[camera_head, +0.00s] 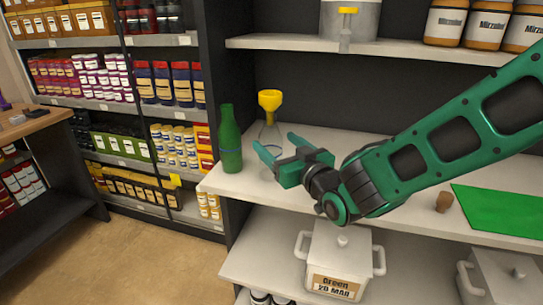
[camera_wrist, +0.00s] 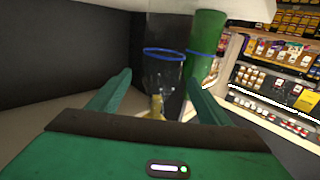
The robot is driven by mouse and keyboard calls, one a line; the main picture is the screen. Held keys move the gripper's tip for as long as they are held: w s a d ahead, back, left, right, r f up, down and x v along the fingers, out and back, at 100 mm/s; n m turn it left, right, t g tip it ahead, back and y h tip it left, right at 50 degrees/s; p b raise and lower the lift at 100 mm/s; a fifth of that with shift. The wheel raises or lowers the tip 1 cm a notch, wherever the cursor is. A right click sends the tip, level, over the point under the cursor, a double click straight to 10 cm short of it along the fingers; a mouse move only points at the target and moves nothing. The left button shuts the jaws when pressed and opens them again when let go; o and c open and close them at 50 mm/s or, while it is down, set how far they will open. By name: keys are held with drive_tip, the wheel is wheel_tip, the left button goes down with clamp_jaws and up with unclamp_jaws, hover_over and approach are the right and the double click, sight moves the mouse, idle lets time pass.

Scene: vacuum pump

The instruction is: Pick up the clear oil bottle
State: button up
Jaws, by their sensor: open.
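The clear oil bottle (camera_head: 267,130) stands upright on the white shelf, with a yellow funnel (camera_head: 270,99) at its top. In the wrist view, which appears upside down, the clear bottle (camera_wrist: 162,72) shows a blue ring, and the yellow funnel (camera_wrist: 157,106) is below it. My gripper (camera_head: 275,141) is open and empty, in front of the clear bottle, its fingers partly hiding the bottle's lower part. In the wrist view, the bottle appears between the two fingers (camera_wrist: 161,78). I cannot tell how far it is from them.
A green bottle (camera_head: 230,140) stands left of the clear bottle, near the shelf's left end; it is close in the wrist view too (camera_wrist: 206,45). A cork (camera_head: 444,202) and green mat (camera_head: 505,212) lie on the shelf (camera_head: 345,140) at right. A white pot (camera_head: 340,250) stands below.

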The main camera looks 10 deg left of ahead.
drive_tip(key=x, duration=0.4)
drive_tip(key=shift+c, duration=0.4)
drive_tip(key=c, duration=1.5)
drive_tip(key=shift+c, duration=0.9)
drive_tip(key=shift+r, duration=0.1)
